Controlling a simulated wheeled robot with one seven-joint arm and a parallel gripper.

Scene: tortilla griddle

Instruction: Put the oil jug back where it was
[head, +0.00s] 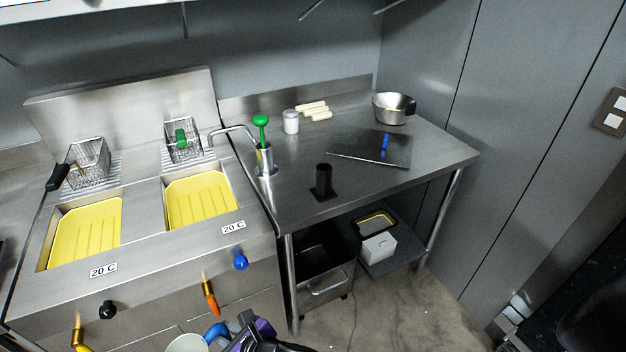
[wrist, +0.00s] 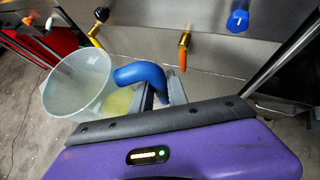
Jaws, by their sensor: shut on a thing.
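The oil jug (wrist: 72,88) is a translucent whitish jug with a blue handle (wrist: 140,73). Yellowish oil shows low inside it in the wrist view. My gripper (wrist: 162,92) is shut on the blue handle, and the jug hangs to its left, in front of the fryer's front panel. In the head view the jug (head: 188,344) shows only its top at the bottom edge, with my gripper (head: 236,335) just right of it. The lower part of the jug is cut off there.
The fryer (head: 145,215) has two yellow-filled basins, baskets behind, and knobs and taps protruding near the jug. A steel table (head: 340,190) to the right carries a pump dispenser (head: 264,155), black holder (head: 323,182), bowl (head: 392,108) and dark plate (head: 370,148). Its front left is clear.

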